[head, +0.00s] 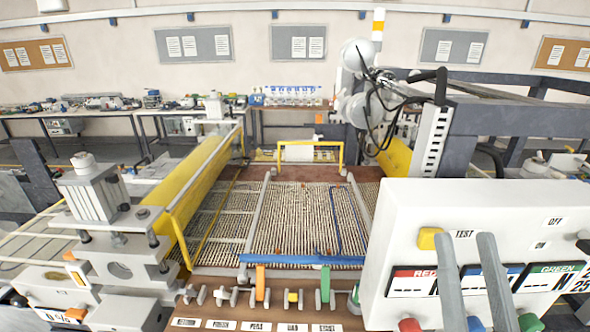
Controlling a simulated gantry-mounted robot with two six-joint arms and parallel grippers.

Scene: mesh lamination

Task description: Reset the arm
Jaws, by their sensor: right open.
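My right gripper (463,237) shows at the lower right as two grey fingers reaching up from the bottom edge. The fingers are apart, with nothing seen between them. They overlap the front of a white control panel (400,215), below its TEST label and beside a yellow button (430,238). I cannot tell whether they touch the panel. My left gripper is not in view.
A bed of ribbed mesh (305,220) lies in the middle, with a blue bar (300,260) at its front edge. Coloured levers (260,282) stand before it. A yellow roller (190,185) and metal machine block (118,262) stand left. A dark frame (510,130) rises right.

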